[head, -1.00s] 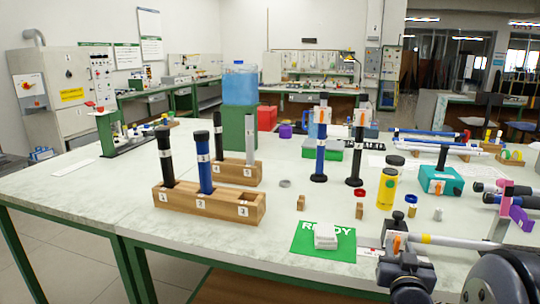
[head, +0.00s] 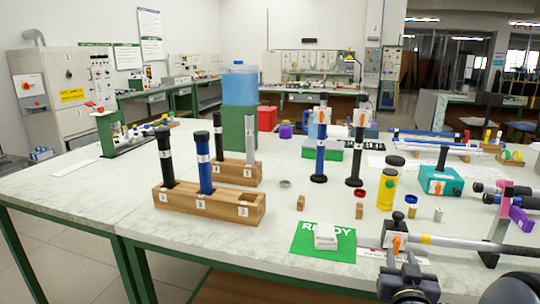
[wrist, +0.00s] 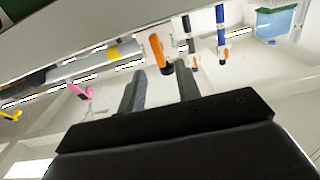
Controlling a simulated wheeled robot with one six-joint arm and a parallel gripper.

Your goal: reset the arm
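My gripper (head: 401,259) is low at the right of the head view, by the front edge of the table. Its two dark fingers also show in the wrist view (wrist: 160,80), apart with a clear gap and nothing held between them. The orange clip also shows past the fingertips in the wrist view (wrist: 160,54). I cannot tell the exact distance between the fingers and the clip.
A green READY mat (head: 305,245) with a white block (head: 325,236) lies left of my gripper. A grey rod (head: 465,243) reaches right from the clip to a pink-and-grey stand (head: 497,226). Wooden racks (head: 215,206) with upright rods stand further left. A yellow bottle (head: 387,188) stands behind.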

